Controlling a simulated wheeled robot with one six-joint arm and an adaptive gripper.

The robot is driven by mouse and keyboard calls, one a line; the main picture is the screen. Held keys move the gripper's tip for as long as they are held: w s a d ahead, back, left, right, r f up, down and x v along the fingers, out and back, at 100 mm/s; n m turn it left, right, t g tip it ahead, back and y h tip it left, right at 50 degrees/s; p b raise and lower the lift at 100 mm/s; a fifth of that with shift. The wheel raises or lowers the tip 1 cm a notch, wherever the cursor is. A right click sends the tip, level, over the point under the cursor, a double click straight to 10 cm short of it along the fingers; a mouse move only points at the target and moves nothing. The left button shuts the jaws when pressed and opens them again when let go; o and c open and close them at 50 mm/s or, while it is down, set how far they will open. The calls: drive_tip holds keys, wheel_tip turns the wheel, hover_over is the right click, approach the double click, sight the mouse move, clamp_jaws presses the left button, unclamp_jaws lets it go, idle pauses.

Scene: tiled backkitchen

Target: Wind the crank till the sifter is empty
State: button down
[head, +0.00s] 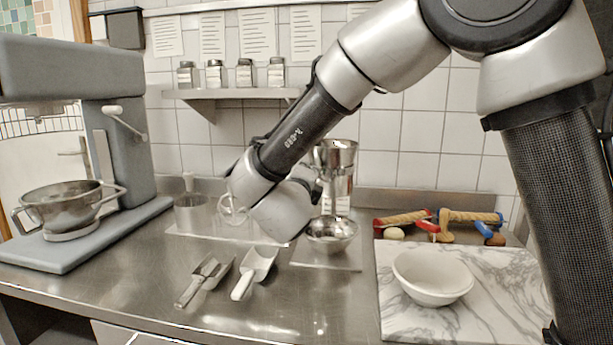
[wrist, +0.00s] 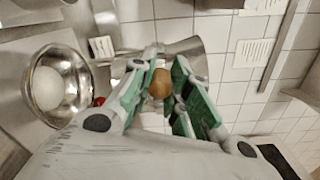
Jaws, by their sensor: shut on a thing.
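The sifter (head: 335,152) is a shiny metal cup on a stand at the back of the counter, partly hidden by my arm. Its metal side also shows in the wrist view (wrist: 187,47). A metal bowl (head: 332,243) stands below it; the wrist view shows a white mound (wrist: 47,88) in that bowl. My gripper (wrist: 160,74) has its green-padded fingers closed on the round brown crank knob (wrist: 160,86), beside the sifter. In the head view my arm hides the knob and fingers. The inside of the sifter cannot be seen.
Two scoops (head: 256,268) lie on the front counter. A white bowl (head: 432,291) stands on a marble slab (head: 395,325) at right, with red- and blue-handled tools (head: 470,217) behind. A grey mixer (head: 112,150) fills the left. A shelf (head: 235,93) with jars hangs above.

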drive_tip(key=c, duration=1.3)
unclamp_jaws()
drive_tip(key=shift+d, duration=0.1)
drive_tip(key=s+a, duration=0.2)
drive_tip(key=s, duration=0.9)
drive_tip(key=shift+s+a, duration=0.15)
drive_tip(key=shift+s, duration=0.25)
drive_tip(key=shift+r, duration=0.1)
